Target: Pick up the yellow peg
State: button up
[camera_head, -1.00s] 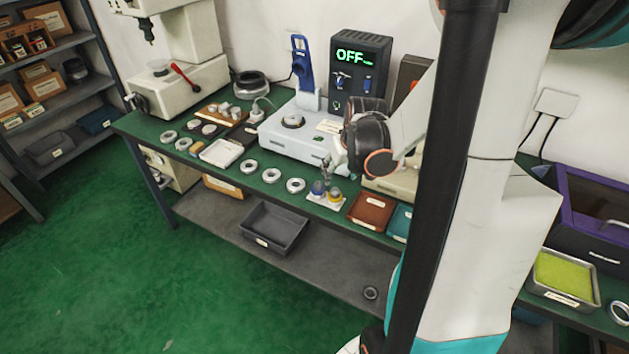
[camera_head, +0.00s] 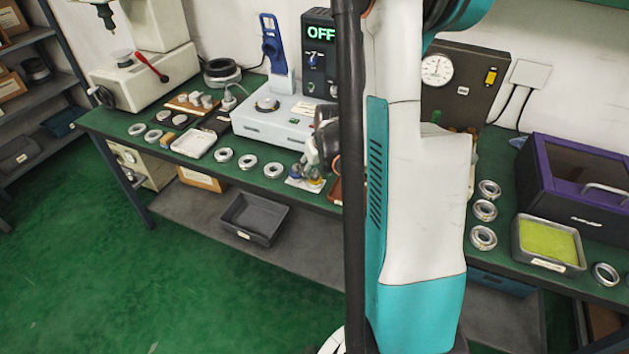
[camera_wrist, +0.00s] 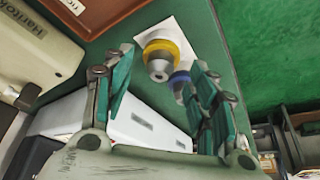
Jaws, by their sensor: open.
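The yellow peg (camera_wrist: 157,48) has a yellow collar around a grey stepped body and stands on a white card (camera_wrist: 184,32) in the wrist view. In the head view the yellow peg (camera_head: 316,184) is partly hidden by my gripper. The blue peg (camera_wrist: 180,80) stands beside it, partly behind my right finger; it also shows in the head view (camera_head: 295,177). My gripper (camera_wrist: 161,70) is open and empty. Its teal-padded fingers lie either side of the yellow peg in the wrist picture, with the peg beyond the tips. Contact is not visible.
A brown tray (camera_wrist: 92,12) lies close to the card. The white device (camera_head: 262,125) stands behind the pegs. Several metal rings (camera_head: 248,161) lie left along the bench's front edge. My arm hides the bench's middle in the head view.

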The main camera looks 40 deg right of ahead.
jog(key=shift+x, duration=1.2)
jog(key=c, duration=1.3)
jog(key=shift+o, duration=0.2)
jog(key=shift+r, duration=0.15)
